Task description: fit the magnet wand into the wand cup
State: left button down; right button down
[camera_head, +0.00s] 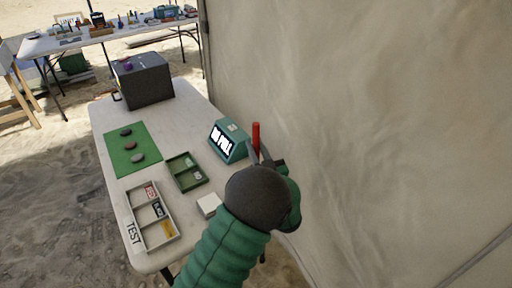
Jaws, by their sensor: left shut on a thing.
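The magnet wand (256,134) is a red upright rod at the right edge of the table, beside the teal "NO PULL" box. My left gripper (260,160) is shut on it, and the wand's upper part stands up above the fingers. The wand's lower end is hidden by my gripper and forearm. I cannot make out the wand cup; it may be hidden behind my gripper. My right gripper is not in view.
The white table (178,104) holds a teal "NO PULL" box (222,144), a green mat (120,160) with stones, a green tray (174,187), a "TEST" tray (134,208), a white block (208,205) and a dark box (146,88). A canvas wall (350,100) stands close on the right.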

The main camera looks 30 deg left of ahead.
pick_arm(q)
jog(key=shift+f, duration=0.2)
jog(key=shift+f+b, duration=0.3)
jog(key=shift+b, duration=0.05)
jog(key=shift+f+b, duration=1.9)
jog(key=shift+f, duration=0.7)
jog(key=c, duration=1.2)
grip_release()
jog(key=p+v, duration=0.2)
jog(key=v, duration=1.5)
jog(key=shift+w, duration=0.1)
